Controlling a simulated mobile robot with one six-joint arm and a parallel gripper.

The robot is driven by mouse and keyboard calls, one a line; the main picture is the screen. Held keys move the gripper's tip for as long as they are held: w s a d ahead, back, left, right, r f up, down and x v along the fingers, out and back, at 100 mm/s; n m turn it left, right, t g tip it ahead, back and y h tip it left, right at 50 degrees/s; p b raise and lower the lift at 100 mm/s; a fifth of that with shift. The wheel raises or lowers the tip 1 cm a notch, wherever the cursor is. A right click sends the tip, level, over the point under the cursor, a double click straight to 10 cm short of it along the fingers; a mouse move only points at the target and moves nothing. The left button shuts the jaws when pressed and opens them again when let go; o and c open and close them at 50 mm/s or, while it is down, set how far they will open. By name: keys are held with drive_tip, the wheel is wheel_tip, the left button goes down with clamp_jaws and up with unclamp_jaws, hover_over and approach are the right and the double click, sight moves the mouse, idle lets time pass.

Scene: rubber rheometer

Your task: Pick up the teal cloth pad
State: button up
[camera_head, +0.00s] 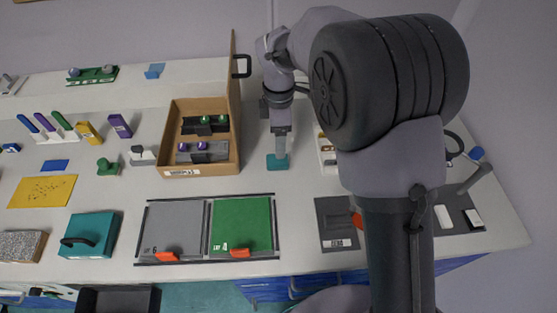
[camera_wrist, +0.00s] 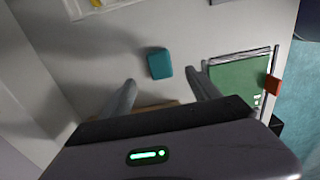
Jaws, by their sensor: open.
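The teal cloth pad (camera_head: 278,163) lies flat on the white bench, to the right of the cardboard box. In the wrist view the teal pad (camera_wrist: 160,64) is a small rounded block ahead of the fingertips, roughly midway between their lines. My gripper (camera_head: 280,146) is above the bench at the pad, pointing down, and overlaps the pad's upper edge in the head view. In the wrist view my gripper (camera_wrist: 160,76) is open, with nothing between its two fingers. The gap in height between fingertips and pad cannot be told exactly.
An open cardboard box (camera_head: 205,163) with racks stands close on the left. A grey panel (camera_head: 172,232) and a green panel (camera_head: 242,224) with orange tabs lie in front. A white tray (camera_head: 328,158) is close on the right.

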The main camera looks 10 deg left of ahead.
drive_tip(key=b, duration=0.1)
hover_over(277, 162)
drive_tip(key=f, duration=0.2)
drive_tip(key=w+f, duration=0.1)
drive_tip(key=f, duration=0.1)
drive_tip(key=shift+d+f, duration=0.2)
drive_tip(key=f+b, duration=0.2)
drive_tip(key=f, duration=0.1)
drive_tip(key=f+b, duration=0.1)
drive_tip(key=f, duration=0.1)
drive_tip(key=shift+a+f+b, duration=0.1)
drive_tip(key=shift+a+b, duration=0.15)
drive_tip(key=shift+b, duration=0.15)
drive_tip(key=shift+r, duration=0.2)
drive_tip(key=c, duration=1.4)
